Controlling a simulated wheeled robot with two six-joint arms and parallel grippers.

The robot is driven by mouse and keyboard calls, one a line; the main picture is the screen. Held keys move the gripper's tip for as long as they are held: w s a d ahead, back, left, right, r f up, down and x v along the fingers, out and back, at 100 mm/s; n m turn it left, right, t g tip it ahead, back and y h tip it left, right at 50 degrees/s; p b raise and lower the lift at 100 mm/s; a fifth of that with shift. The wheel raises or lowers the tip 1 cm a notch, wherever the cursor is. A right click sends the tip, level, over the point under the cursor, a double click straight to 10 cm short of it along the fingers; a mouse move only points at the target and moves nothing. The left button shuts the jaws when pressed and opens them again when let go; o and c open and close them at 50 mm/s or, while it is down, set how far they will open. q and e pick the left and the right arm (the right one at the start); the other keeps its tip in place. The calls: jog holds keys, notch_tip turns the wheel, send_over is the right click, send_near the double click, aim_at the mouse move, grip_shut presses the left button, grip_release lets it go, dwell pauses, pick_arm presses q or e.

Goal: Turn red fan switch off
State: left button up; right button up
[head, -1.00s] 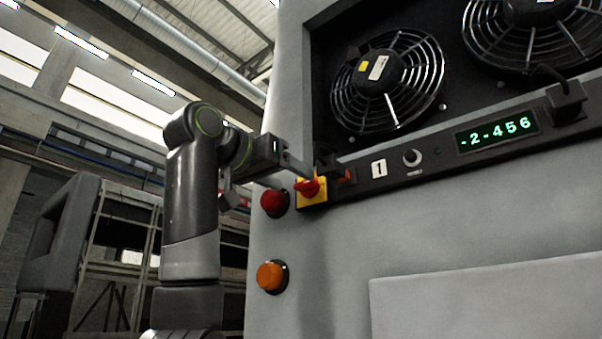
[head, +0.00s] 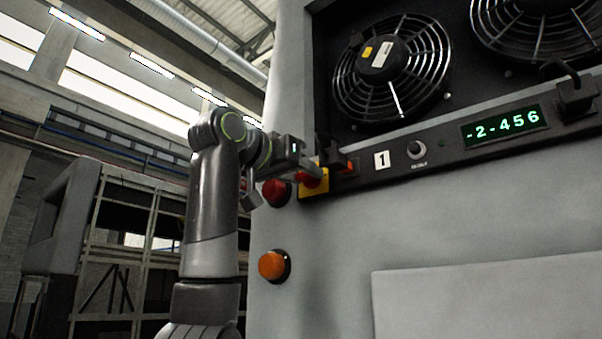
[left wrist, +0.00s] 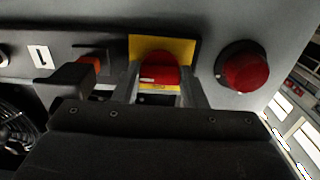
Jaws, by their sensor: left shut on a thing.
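The red rotary switch (head: 309,179) sits on a yellow plate (head: 322,186) at the left end of the control strip. In the left wrist view the red knob (left wrist: 159,70) shows in the middle, on its yellow plate (left wrist: 190,50), with a light mark across its face. My left gripper (head: 304,172) is at the knob, and in the left wrist view its two fingers (left wrist: 160,92) stand on either side of the knob, shut on it. The fingers partly hide the knob in the head view. My right gripper is not in view.
A red round button (head: 275,192) and an orange button (head: 273,265) are on the grey panel close by. An orange-red rocker switch (head: 346,168) with a black plug sits just right of the knob. A dial (head: 416,149), a display (head: 505,126) and fans (head: 391,68) lie further right.

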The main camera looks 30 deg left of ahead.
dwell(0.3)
pick_arm(q)
jog(key=n+b, duration=0.1)
jog(key=n, duration=0.3)
jog(key=shift+f+b, duration=0.1)
jog(key=shift+b, duration=0.3)
jog(key=n+b, duration=0.1)
jog(key=n, duration=0.3)
jog(key=shift+n, duration=0.3)
jog(key=n+b, duration=0.1)
jog(key=n, duration=0.3)
jog(key=shift+n+b, duration=0.3)
jog(key=n, duration=0.4)
jog(key=shift+n+b, duration=0.3)
jog(key=shift+b, duration=0.1)
jog(key=o, duration=1)
